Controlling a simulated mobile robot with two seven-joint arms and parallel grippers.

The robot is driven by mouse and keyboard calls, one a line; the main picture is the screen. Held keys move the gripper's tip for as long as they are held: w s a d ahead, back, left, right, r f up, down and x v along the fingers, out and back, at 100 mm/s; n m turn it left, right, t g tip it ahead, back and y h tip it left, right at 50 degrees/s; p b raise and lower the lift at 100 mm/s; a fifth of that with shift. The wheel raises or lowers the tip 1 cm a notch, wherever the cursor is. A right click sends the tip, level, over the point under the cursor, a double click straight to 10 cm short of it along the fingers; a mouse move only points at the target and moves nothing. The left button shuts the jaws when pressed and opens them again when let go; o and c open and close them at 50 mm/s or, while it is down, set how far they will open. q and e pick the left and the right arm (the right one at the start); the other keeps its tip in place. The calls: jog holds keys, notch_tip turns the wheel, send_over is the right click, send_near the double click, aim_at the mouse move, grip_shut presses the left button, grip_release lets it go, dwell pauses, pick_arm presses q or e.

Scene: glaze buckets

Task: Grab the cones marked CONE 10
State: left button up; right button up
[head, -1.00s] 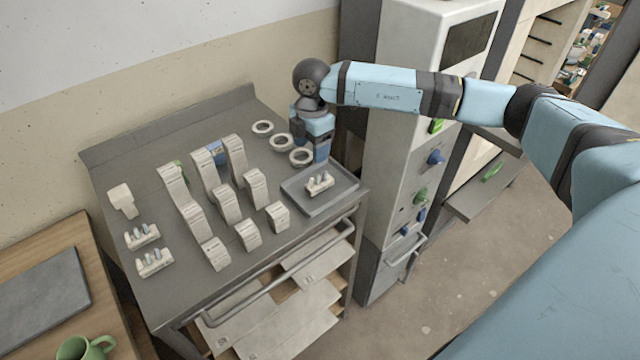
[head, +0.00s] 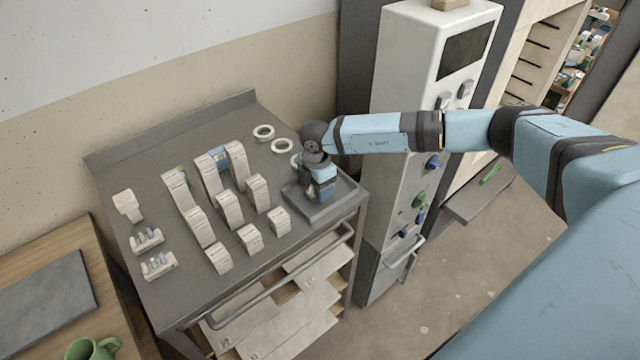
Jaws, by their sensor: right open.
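My right gripper (head: 322,196) points down over the grey tray (head: 310,215) at the right of the cart top. It hides the small cone set that stood in the tray, and I cannot see its fingertips clearly against it. Two more cone sets, each a pale holder with small cones, stand at the left front of the cart: one behind (head: 147,240) and one in front (head: 159,265). Any marking such as CONE 10 is too small to read. My left gripper is not in view.
Several rows of pale boxes, including one box (head: 250,238) at the front, fill the middle of the grey cart top (head: 180,300). White rings (head: 282,146) lie behind the tray. A kiln-like cabinet (head: 400,190) stands close to the right. A green mug (head: 88,349) is on the wooden table.

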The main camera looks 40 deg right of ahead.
jog(key=shift+f, duration=0.4)
jog(key=shift+c, duration=0.5)
jog(key=c, duration=0.9)
jog(key=shift+c, duration=0.2)
jog(key=shift+r, duration=0.2)
